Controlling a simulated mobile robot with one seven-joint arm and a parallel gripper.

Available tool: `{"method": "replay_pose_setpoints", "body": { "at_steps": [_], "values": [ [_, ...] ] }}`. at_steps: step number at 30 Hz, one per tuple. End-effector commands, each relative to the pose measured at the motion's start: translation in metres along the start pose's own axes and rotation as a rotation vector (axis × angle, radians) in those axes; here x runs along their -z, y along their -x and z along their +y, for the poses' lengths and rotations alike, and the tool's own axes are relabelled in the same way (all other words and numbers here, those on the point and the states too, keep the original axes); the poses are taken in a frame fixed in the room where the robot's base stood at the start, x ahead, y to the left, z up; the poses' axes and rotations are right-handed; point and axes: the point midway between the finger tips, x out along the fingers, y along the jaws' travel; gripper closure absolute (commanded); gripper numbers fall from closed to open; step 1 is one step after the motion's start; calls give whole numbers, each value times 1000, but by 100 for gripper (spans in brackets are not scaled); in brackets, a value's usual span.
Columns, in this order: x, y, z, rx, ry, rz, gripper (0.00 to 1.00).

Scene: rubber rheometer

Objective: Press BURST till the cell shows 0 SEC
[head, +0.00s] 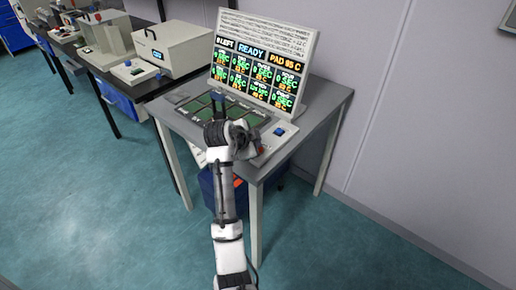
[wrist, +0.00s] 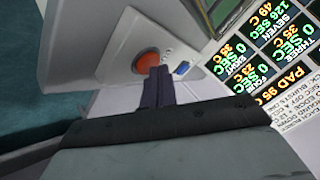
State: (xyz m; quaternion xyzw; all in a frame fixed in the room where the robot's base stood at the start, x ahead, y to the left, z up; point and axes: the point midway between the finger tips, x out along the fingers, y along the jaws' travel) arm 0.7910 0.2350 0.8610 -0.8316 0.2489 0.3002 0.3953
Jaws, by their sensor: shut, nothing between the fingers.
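The upright display (head: 262,62) stands at the back of the console (head: 180,100) and reads READY and PAD 95 C. Its cells show green seconds and orange temperatures. No BURST label is legible. My gripper (head: 218,100) is shut and empty over the console. Its fingertips (wrist: 162,70) appear close to the red button's edge in the wrist view; contact cannot be told.
Green pads (head: 245,112) lie in the console in front of the display. A grey table (head: 315,105) carries the console, with a blue bin (head: 207,187) below. A bench with a white instrument (head: 175,48) stands at the left. The wall is close at the right.

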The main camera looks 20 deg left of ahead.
Motion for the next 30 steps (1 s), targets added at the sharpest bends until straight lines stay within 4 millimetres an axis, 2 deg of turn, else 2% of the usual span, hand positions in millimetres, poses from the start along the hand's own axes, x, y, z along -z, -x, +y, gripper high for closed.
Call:
{"method": "replay_pose_setpoints", "body": {
  "at_steps": [30],
  "values": [
    [-5,-7,6,-7,3,-3,100]
  ]
}}
